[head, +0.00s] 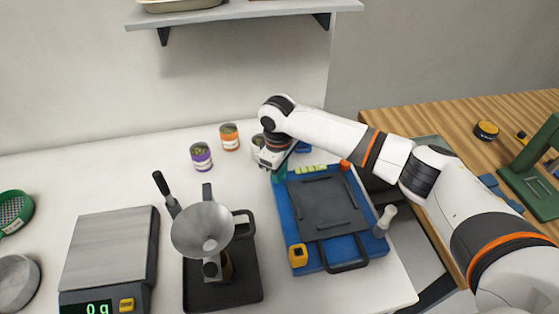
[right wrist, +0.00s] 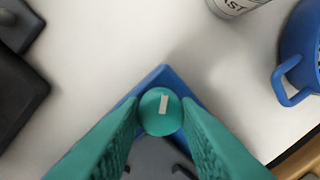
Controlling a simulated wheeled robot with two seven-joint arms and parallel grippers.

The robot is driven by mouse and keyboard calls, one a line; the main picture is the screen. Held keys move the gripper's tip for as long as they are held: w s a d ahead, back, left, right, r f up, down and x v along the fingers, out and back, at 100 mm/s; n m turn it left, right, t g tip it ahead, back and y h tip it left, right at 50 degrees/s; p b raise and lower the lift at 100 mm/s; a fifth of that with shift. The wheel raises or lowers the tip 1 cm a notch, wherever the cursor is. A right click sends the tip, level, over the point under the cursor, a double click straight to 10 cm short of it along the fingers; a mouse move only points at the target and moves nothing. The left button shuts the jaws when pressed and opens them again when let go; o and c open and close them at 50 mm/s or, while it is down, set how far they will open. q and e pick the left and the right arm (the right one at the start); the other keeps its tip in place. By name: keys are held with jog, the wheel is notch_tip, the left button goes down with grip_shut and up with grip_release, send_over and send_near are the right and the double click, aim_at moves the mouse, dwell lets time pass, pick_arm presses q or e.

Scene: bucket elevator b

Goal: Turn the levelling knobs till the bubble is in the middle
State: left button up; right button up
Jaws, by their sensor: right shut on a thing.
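The blue levelling base (head: 285,215) lies on the white table and carries a dark grey plate (head: 325,208). Yellow-green strips (head: 311,169), perhaps the level vial, lie along its back edge; no bubble can be made out. A teal round knob (right wrist: 161,111) with a white mark stands at the back left corner. My right gripper (right wrist: 162,118) is shut on this knob from above; in the head view it hides the knob. A yellow knob (head: 298,255) is at the front left corner and an orange one (head: 345,164) at the back right. My left gripper is not in view.
Left of the base stand a funnel (head: 202,230) on a black stand and a scale (head: 108,250) reading 0 g. Two small tins, purple (head: 201,157) and orange (head: 229,137), are behind. A blue mug (right wrist: 300,50) is near the gripper. A white-handled tool (head: 385,221) lies right of the base.

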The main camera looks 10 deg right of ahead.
jog(key=n+p, duration=0.1)
jog(key=n, duration=0.1)
jog(key=shift+r+n+p, duration=0.15)
jog(key=shift+n+p, duration=0.65)
jog(key=shift+n, duration=0.6)
jog(key=o, duration=1)
jog(key=shift+s+r+b, duration=0.2)
jog(key=shift+r+b, duration=1.2)
jog(key=shift+r, duration=4.5)
jog(key=shift+c, duration=0.2)
